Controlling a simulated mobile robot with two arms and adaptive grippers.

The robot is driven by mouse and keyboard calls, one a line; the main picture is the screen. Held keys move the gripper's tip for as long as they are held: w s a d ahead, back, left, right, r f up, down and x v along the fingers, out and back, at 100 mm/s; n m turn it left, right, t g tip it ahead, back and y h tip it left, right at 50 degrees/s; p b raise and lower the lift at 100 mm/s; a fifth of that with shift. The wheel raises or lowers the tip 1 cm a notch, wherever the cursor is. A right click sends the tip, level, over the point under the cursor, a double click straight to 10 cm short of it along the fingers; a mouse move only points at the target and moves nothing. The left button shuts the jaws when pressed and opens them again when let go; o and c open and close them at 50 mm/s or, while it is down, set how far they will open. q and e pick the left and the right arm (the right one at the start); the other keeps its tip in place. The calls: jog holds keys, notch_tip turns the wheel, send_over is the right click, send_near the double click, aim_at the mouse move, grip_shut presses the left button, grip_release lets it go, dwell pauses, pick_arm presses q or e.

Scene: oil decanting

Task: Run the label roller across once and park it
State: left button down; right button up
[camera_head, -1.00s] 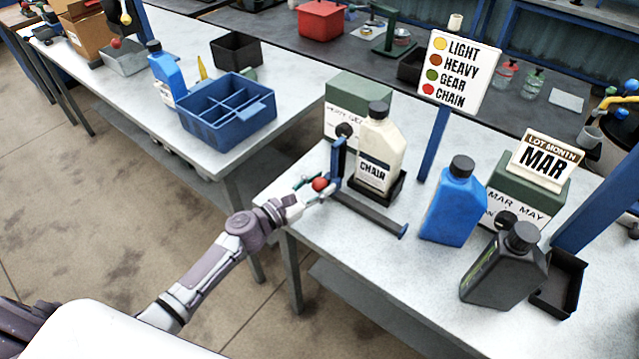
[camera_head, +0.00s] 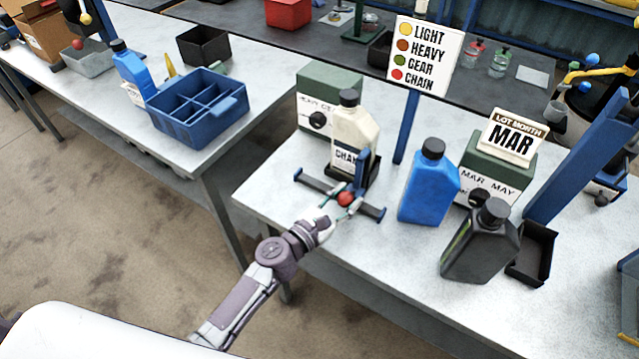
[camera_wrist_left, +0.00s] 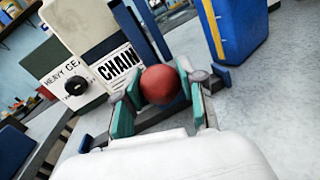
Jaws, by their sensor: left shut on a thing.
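The label roller is a blue upright carriage (camera_head: 362,172) with a red ball knob (camera_head: 345,199) on a dark rail (camera_head: 312,183) with blue ends. It stands right of the rail's middle, before the cream bottle (camera_head: 352,128). My left gripper (camera_head: 342,203) is shut on the red knob, which also shows between its teal finger pads in the left wrist view (camera_wrist_left: 160,84). The bottle is upright, with a white CHAIN label (camera_wrist_left: 120,65), partly hidden by the carriage in the head view. My right gripper is out of view.
A blue jug (camera_head: 428,185) and a dark jug (camera_head: 482,245) stand right of the rail. A green box (camera_head: 325,88) is behind the bottle, and a sign on a blue post (camera_head: 405,130) rises nearby. The table in front of the dark jug is bare.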

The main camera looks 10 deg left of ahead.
pick_arm(q)
jog(key=shift+s+d, duration=0.25)
jog(key=shift+d, duration=0.45)
jog(key=shift+s+d, duration=0.3)
jog(key=shift+d, duration=0.45)
jog(key=shift+s+d, duration=0.25)
jog(key=shift+d, duration=0.45)
jog(key=c, duration=0.7)
grip_release()
jog(key=shift+d, duration=0.2)
jog(key=shift+a, duration=0.15)
jog(key=shift+s+a, duration=0.15)
jog(key=shift+s, duration=0.1)
jog(key=shift+v, duration=5.75)
